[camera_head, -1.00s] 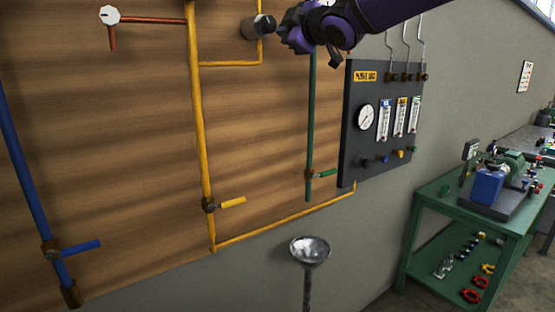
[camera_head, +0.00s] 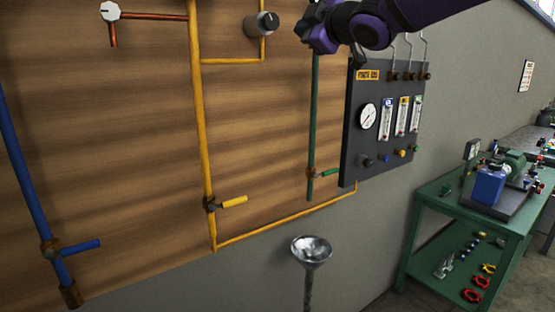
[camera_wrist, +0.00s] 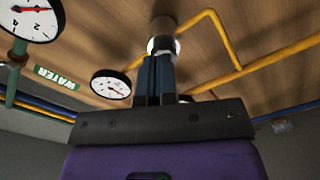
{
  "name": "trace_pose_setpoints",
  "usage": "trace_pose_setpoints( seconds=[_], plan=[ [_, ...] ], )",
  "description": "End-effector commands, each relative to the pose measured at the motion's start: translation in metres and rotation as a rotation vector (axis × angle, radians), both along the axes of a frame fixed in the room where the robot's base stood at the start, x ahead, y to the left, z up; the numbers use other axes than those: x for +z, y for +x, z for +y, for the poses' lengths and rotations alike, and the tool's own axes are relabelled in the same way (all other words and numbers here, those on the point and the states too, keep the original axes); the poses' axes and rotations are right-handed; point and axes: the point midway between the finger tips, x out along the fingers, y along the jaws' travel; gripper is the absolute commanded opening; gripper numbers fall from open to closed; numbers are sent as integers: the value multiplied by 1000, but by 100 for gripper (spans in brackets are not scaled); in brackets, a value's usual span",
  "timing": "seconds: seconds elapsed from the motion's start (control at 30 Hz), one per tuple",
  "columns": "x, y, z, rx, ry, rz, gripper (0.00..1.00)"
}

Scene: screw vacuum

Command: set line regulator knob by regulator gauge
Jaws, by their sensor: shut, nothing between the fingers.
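The regulator knob (camera_head: 262,24) is a dark cylinder with a lighter end face, on the yellow line at the top of the head view. In the wrist view the knob (camera_wrist: 163,42) is straight beyond my fingers. A round white gauge with a red needle (camera_wrist: 110,85) is left of the knob in the wrist view; its reading is too small to tell. My gripper (camera_head: 304,32) is right of the knob, with a clear gap between them in the head view. In the wrist view my gripper (camera_wrist: 155,70) has its dark fingers together, with nothing between them.
A larger gauge (camera_wrist: 30,18) and a green WATER label (camera_wrist: 57,78) show at the wrist view's left. Yellow (camera_head: 200,120), blue (camera_head: 25,165) and green (camera_head: 311,120) pipes run along the wooden wall. The dark gauge panel (camera_head: 350,150), funnel (camera_head: 311,252) and green bench (camera_head: 430,205) stand right.

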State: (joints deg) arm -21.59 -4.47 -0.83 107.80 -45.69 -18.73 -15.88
Motion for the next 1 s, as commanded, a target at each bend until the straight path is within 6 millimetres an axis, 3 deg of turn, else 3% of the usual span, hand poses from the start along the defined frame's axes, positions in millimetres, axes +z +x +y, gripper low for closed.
trace_pose_setpoints(
  seconds=[0.37,1.0],
  plan=[
    [1,-2,3,1,77,49,0],
    [4,-29,32,5,1124,746,0]
  ],
)
